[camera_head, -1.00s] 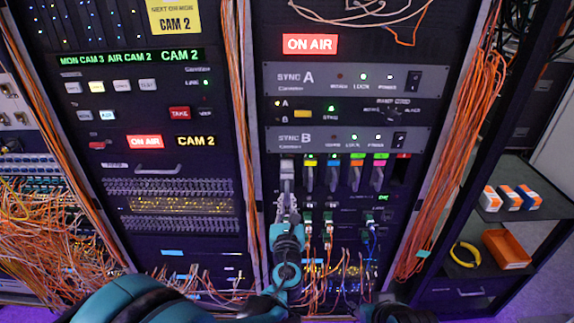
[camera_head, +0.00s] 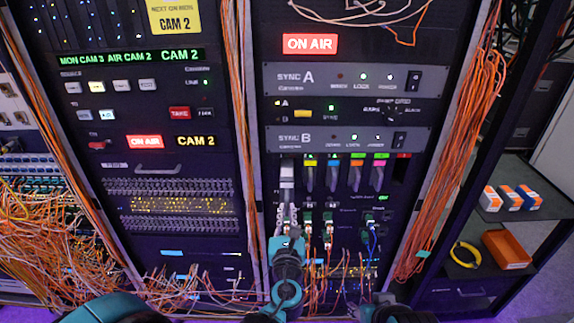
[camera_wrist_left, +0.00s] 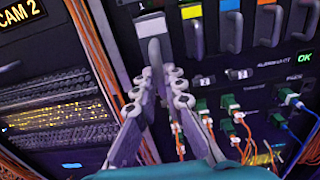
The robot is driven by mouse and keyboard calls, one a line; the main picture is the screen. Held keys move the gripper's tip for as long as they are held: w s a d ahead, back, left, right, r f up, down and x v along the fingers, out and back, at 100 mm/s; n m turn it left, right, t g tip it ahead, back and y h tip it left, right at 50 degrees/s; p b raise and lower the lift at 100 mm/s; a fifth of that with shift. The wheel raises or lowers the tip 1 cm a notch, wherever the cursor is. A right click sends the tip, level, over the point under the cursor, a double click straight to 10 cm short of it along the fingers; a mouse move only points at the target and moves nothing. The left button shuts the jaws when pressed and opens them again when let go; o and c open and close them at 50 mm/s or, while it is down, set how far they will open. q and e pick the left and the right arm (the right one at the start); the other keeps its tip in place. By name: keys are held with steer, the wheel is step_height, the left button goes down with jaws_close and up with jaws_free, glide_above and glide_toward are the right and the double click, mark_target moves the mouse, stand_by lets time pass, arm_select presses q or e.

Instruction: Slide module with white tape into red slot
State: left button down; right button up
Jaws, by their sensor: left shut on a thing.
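The module with white tape (camera_head: 287,171) is at the left end of the row under SYNC B. It stands out toward me from the rack, and its white top shows in the left wrist view (camera_wrist_left: 151,26). My left gripper (camera_head: 287,210) is shut on its grey handle (camera_wrist_left: 155,52), with the fingers on both sides in the left wrist view (camera_wrist_left: 156,80). The red slot (camera_head: 398,170) is at the right end of the row, a dark opening under a red label.
Orange cable bundles (camera_head: 453,160) run down the right post. A shelf at right holds an orange bin (camera_head: 507,250).

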arm_select(q)
steer(key=shift+s, duration=2.25)
steer(key=s, duration=0.3)
